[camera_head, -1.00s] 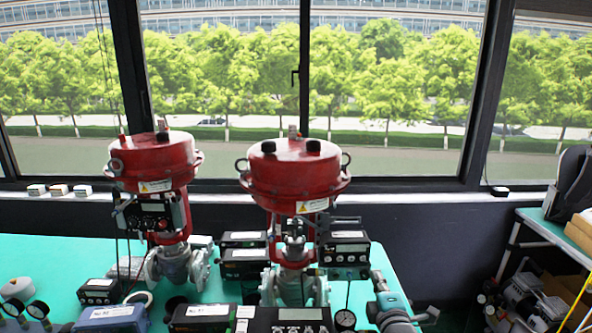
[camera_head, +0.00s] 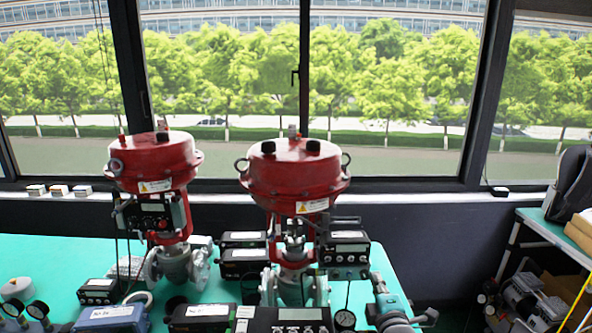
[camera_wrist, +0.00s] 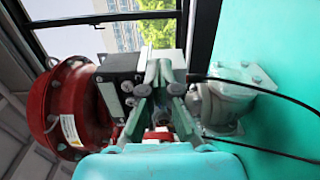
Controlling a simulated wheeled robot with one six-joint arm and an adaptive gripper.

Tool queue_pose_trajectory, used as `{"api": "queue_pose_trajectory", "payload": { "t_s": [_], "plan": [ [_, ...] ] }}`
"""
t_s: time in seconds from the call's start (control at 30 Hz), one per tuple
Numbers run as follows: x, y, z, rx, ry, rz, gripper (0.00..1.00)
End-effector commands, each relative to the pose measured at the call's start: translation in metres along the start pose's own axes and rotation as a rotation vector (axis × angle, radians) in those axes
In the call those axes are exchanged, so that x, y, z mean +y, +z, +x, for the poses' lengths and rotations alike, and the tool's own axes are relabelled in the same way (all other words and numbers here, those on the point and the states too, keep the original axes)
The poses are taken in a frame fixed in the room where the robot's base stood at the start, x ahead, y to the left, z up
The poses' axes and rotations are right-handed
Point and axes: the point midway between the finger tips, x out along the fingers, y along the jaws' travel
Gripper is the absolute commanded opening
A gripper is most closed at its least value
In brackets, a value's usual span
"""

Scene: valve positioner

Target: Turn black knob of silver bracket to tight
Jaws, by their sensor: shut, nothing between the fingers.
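In the wrist view my gripper (camera_wrist: 164,74) points up the picture, its grey-green fingers shut and empty. Its tips lie in front of a grey and black positioner box (camera_wrist: 122,66) with small round fittings on its near side. I cannot tell whether the tips touch it. The red valve actuator (camera_wrist: 68,108) is to the left, and the grey valve body (camera_wrist: 228,98) is to the right. I cannot make out the black knob or the silver bracket for certain; the fingers cover part of that area.
Two red-topped valves, left (camera_head: 152,162) and middle (camera_head: 292,172), stand on the green table (camera_head: 45,250). Black instrument boxes (camera_head: 344,252) and gauges (camera_head: 345,319) crowd around them. A black cable (camera_wrist: 265,92) crosses beside the valve body in the wrist view. Windows are behind.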

Motion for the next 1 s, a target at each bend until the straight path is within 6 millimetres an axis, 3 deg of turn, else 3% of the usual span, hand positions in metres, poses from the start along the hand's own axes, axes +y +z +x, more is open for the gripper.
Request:
{"api": "queue_pose_trajectory", "payload": {
  "t_s": [0.57, 1.0],
  "plan": [
    [-0.004, 0.008, -0.001, 0.0, -0.001, 0.001, 0.0],
    [-0.004, 0.008, -0.042, 0.0, 0.0, 0.0, 0.0]
  ]
}}
